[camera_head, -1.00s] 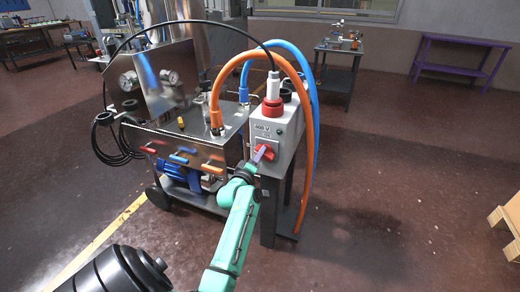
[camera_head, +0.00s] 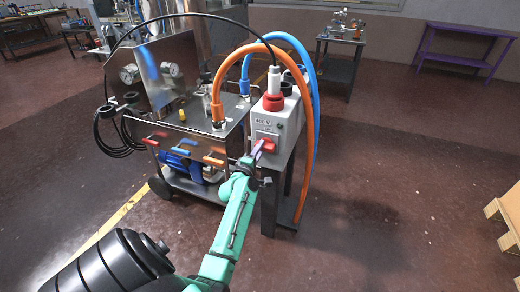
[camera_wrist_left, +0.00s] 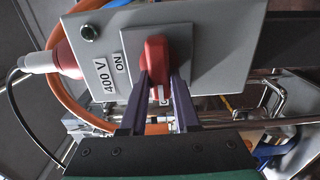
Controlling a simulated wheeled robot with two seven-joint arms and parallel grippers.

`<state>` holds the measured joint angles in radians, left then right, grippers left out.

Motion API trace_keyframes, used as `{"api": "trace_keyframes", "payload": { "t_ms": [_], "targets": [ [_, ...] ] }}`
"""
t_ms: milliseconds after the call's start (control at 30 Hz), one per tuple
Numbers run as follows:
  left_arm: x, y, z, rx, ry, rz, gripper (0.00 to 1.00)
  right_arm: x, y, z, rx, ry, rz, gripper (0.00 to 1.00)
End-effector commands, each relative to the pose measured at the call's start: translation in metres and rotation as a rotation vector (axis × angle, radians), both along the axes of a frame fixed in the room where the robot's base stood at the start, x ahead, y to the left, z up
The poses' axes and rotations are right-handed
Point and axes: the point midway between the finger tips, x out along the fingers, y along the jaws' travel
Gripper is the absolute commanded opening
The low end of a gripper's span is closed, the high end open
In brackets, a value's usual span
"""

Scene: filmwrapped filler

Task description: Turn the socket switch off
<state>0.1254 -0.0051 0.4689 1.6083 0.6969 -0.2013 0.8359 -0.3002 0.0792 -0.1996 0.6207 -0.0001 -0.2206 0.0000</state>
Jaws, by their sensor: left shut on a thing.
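The socket box (camera_head: 287,127) is a light grey housing with a 400 V label. It carries a red rotary switch (camera_head: 268,145) on its front. In the left wrist view the red switch knob (camera_wrist_left: 155,52) sits on a grey square plate, with an ON label (camera_wrist_left: 120,62) beside it. A second label is mostly hidden behind the fingers. My left gripper (camera_head: 257,153) is at the switch; its two dark purple fingers (camera_wrist_left: 159,85) are shut on the knob, one on each side. My right gripper is not in view.
A red and white plug (camera_head: 273,92) with a black cable stands on top of the box. Orange (camera_head: 311,150) and blue (camera_head: 317,110) hoses arch beside it. A steel machine cart (camera_head: 180,130) stands left. Open floor lies to the right.

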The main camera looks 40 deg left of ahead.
Motion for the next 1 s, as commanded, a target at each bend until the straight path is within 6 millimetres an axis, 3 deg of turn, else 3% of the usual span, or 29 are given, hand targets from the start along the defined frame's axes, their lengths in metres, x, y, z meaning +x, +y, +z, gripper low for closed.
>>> {"api": "trace_keyframes", "payload": {
  "t_ms": [233,267,300,333,733,867,1000],
  "targets": [
    [0.0,-0.001,-0.001,-0.005,0.0,-0.001,0.0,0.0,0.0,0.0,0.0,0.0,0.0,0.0],
    [0.0,-0.001,-0.001,-0.005,0.0,-0.001,0.41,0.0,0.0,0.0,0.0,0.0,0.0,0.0],
    [0.0,-0.001,-0.001,-0.004,0.001,-0.001,0.57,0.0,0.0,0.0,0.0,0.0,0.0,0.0],
    [0.0,-0.001,-0.001,-0.004,0.001,-0.001,0.6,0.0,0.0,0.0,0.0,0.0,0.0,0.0],
    [-0.008,-0.003,-0.001,-0.002,0.0,-0.001,0.6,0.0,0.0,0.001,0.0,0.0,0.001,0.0],
    [-0.031,-0.011,-0.001,-0.003,0.002,0.0,0.6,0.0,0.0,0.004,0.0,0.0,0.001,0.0],
    [-0.071,-0.025,-0.003,-0.003,0.004,-0.001,0.6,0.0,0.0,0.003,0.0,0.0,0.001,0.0]
  ]
}}
